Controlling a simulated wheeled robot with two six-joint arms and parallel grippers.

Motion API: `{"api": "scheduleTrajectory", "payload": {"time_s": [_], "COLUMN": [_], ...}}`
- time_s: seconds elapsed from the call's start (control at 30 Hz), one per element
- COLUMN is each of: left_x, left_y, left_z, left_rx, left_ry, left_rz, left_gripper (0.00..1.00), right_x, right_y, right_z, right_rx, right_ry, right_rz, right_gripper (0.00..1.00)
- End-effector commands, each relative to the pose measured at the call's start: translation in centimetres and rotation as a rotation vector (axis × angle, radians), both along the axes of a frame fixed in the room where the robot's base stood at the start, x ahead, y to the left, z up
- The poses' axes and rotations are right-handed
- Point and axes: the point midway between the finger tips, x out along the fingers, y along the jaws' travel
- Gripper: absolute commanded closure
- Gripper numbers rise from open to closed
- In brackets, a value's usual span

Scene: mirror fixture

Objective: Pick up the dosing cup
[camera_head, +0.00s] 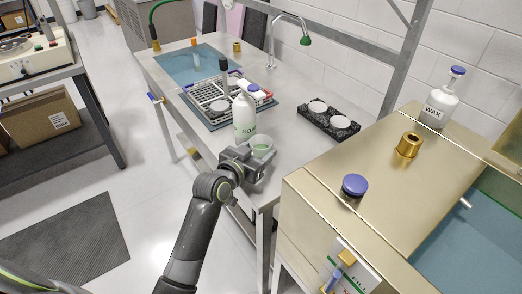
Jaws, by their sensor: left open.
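The dosing cup (262,144) is a small pale cup with a greenish tint. It stands at the near end of the steel bench, just right of the white soap bottle (244,117). My left gripper (256,153) is open, right at the cup, with its jaws on the near side of it. The jaws hide the lower part of the cup, and I cannot tell whether they touch it. My right gripper is not in view.
Behind the bottle is a rack of small parts (212,101) on a blue mat. A brass-coloured cabinet (384,170) with a blue knob (355,185) and a wax bottle (440,103) stands at the near right.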

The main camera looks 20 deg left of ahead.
Motion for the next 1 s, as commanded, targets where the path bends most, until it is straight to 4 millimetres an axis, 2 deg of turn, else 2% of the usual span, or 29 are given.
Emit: {"api": "scheduleTrajectory", "payload": {"time_s": [0.07, 0.3, 0.67, 0.83, 0.97, 1.0], "left_x": [0.0, 0.0, 0.0, 0.0, 0.0, -0.9], "left_y": [0.0, 0.0, 0.0, 0.0, 0.0, 0.3], "left_z": [0.0, 0.0, 0.4, 1.9, 4.1, 3.5], "left_rx": [0.0, -0.001, 0.0, 0.0, 0.001, -0.001], "left_ry": [0.0, 0.0, -0.001, -0.003, -0.006, 0.001], "left_rz": [0.0, 0.0, 0.0, -0.001, -0.002, 0.0], "left_gripper": [0.42, 0.68, 0.69, 0.69, 0.69, 0.69], "right_x": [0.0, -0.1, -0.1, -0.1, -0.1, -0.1], "right_y": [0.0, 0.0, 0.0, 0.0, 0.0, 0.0], "right_z": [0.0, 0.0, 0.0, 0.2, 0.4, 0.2], "right_rx": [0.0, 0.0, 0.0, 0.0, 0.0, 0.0], "right_ry": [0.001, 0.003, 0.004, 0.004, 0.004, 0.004], "right_rz": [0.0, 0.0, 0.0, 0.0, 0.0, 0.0], "right_gripper": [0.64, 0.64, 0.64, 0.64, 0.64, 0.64]}}
